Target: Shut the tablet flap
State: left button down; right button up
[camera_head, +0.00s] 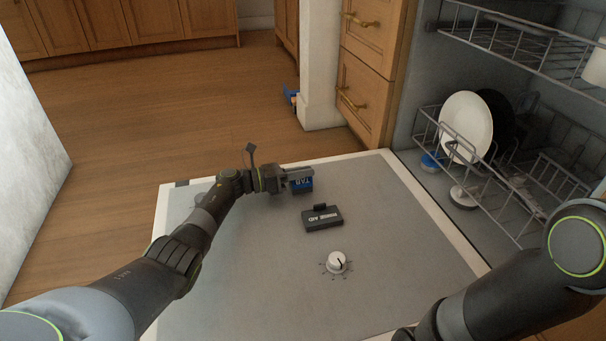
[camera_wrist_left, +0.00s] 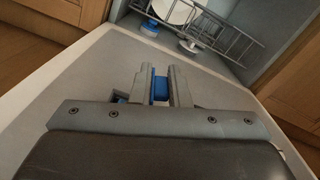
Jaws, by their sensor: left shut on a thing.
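A blue piece with white letters that read like "TAB" (camera_head: 303,185) is at the far part of the lowered dishwasher door (camera_head: 240,290). I cannot tell whether it is the tablet flap itself or the compartment under it. My left gripper (camera_head: 300,175) reaches over the door and is shut on the blue piece. In the left wrist view, blue (camera_wrist_left: 160,88) shows between the two fingers (camera_wrist_left: 160,80), which hide most of it. My right arm enters at the lower right, and its gripper is out of view.
A dark rinse aid cap (camera_head: 322,218) sits just right of and nearer than the blue piece. A white dial (camera_head: 336,262) is nearer still. The open dishwasher rack (camera_head: 510,185) holds a white plate (camera_head: 466,126) at the right. The door's near middle is clear.

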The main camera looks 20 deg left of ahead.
pick_arm(q)
jog(key=shift+w+a+f+n, duration=0.1)
jog(key=shift+w+a+n, duration=0.05)
jog(key=shift+n, duration=0.35)
jog(key=c, duration=1.4)
grip_release()
jog(key=shift+c, duration=0.2)
jog(key=shift+a, duration=0.1)
jog(key=p+v, duration=0.4)
jog(key=v, duration=0.6)
jog(key=shift+a, duration=0.15)
jog(key=shift+p+v, duration=0.35)
jog(key=shift+v, duration=0.5)
